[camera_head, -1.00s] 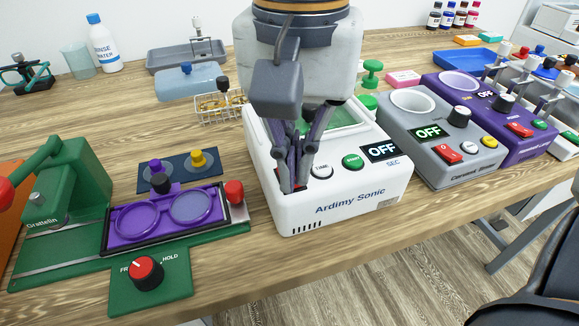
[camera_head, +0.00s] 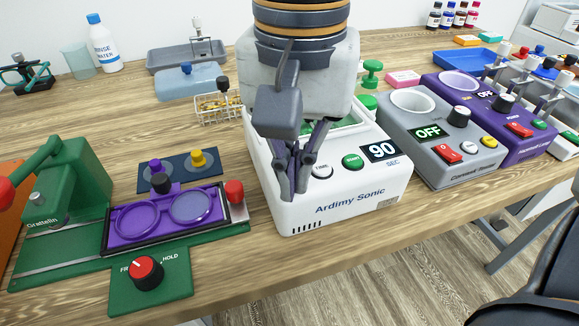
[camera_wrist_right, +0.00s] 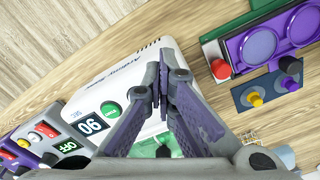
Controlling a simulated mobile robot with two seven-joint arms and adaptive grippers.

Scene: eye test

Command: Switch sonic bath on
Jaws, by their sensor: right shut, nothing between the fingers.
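The sonic bath (camera_head: 300,217) is a white box marked "Ardimy Sonic" near the table's front edge; it also shows in the right wrist view (camera_wrist_right: 98,84). Its display (camera_head: 380,151) reads 90 above "SEC", and the wrist view shows the same 90 (camera_wrist_right: 90,123). A green START button (camera_head: 352,161) and a pale button (camera_head: 322,171) sit left of the display. My right gripper (camera_head: 290,192) is shut and empty, pointing down at the left end of the bath's front panel. It hides that part of the panel, so I cannot tell whether it touches. My left gripper is not in view.
A green press with a purple double-ring plate (camera_head: 225,207) stands left, with a red knob (camera_head: 145,270) in front. A grey device (camera_head: 480,165) reading OFF and a purple one (camera_head: 535,143) stand right. A wire basket (camera_head: 218,118) is behind. Bare wood lies in front of the bath.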

